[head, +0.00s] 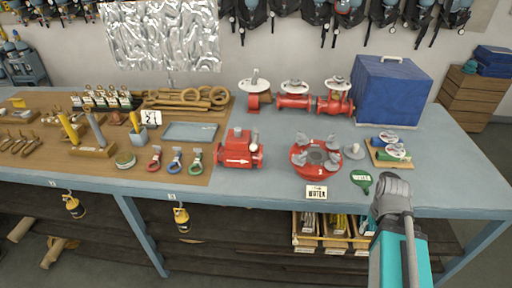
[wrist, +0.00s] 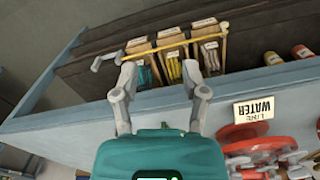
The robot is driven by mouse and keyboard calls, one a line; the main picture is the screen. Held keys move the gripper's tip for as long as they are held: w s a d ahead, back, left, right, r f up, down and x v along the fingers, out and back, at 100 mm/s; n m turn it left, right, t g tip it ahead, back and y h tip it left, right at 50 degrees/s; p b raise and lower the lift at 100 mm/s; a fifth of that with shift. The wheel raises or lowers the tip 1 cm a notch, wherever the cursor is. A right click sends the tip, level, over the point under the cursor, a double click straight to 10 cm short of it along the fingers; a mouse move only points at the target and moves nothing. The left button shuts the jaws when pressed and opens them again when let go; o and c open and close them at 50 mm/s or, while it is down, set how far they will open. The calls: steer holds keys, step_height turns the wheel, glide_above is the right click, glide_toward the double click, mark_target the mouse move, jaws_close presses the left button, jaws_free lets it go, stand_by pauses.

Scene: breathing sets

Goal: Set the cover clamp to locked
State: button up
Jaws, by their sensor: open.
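A round red fitting (head: 316,158) with several grey lugs around its top stands on the bench, right of centre in the head view. Its red body (wrist: 250,145) and grey lugs show at the lower right of the wrist view. No part is clearly marked as the cover clamp, and I cannot tell its setting. My gripper (head: 390,190) is over the bench's front edge, right of the fitting and apart from it. In the wrist view my gripper (wrist: 158,72) has its two fingers spread with nothing between them.
A WATER card (head: 316,192) stands before the fitting. A green tag (head: 361,180) lies between fitting and gripper. A red valve block (head: 240,150) stands left, a blue covered box (head: 390,90) behind. Boxes (head: 306,232) sit on the shelf below.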

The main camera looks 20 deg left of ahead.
steer(key=shift+o, duration=1.3)
steer(key=w+a+f+n+t+h+b, duration=0.1)
steer(key=w+a+n+t+h+b, duration=0.2)
steer(key=w+a+n+h+b, duration=0.5)
steer(key=n+t+y+b, duration=0.1)
steer(key=n+t+b, duration=0.1)
steer(key=n+t, duration=1.1)
glide_toward(254, 146)
steer(key=s+a+f, duration=0.2)
steer(key=s, duration=0.1)
steer(key=shift+d+r+m+t, duration=0.15)
steer(key=shift+m+t, duration=0.15)
steer(key=shift+w+d, duration=0.1)
steer(key=shift+w, duration=0.05)
steer(key=x, duration=1.3)
steer(key=shift+w+d, duration=0.1)
steer(key=shift+w, duration=0.2)
